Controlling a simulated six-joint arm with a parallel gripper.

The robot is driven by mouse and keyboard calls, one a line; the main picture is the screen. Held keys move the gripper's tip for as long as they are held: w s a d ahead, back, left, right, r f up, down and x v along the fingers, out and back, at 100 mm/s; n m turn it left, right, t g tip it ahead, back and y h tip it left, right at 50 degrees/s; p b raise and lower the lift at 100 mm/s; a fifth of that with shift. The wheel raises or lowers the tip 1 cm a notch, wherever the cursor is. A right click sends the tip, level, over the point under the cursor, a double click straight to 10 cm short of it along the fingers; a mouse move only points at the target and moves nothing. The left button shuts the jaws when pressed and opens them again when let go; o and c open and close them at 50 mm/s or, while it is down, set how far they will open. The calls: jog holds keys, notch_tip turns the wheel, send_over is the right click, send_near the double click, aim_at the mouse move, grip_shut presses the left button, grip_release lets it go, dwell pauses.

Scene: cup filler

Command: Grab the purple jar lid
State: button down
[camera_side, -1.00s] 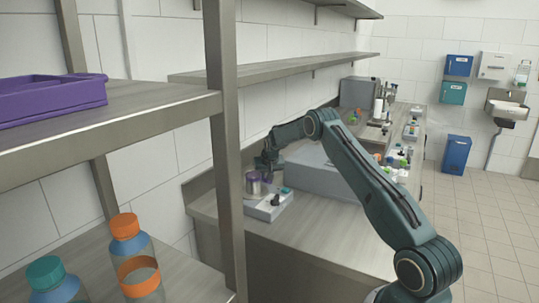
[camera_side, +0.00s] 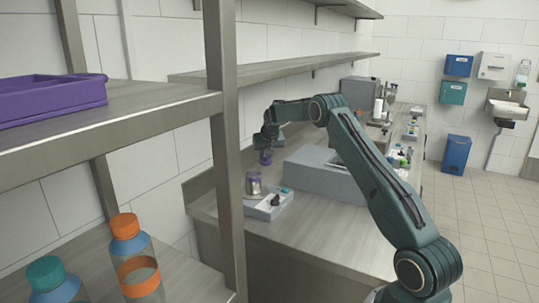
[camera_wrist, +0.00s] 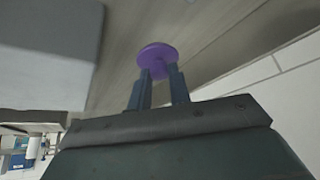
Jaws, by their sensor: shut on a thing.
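The purple jar lid (camera_wrist: 158,57) is a round purple disc at the fingertips of my gripper (camera_wrist: 160,73) in the wrist view. My gripper is shut on it. In the side view my gripper (camera_side: 268,146) points down with the purple lid (camera_side: 266,158) below it, raised clear above the counter. A small jar (camera_side: 254,183) stands on the counter below and a little left of the lid, apart from it.
A light tray (camera_side: 270,207) with a black-knobbed item stands beside the jar. A large grey box (camera_side: 322,173) lies to the right. A metal shelf post (camera_side: 226,150) stands in front, and a wall shelf (camera_side: 275,69) runs above my gripper.

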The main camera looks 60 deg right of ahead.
jog(key=shift+r, duration=0.4)
dwell(0.3)
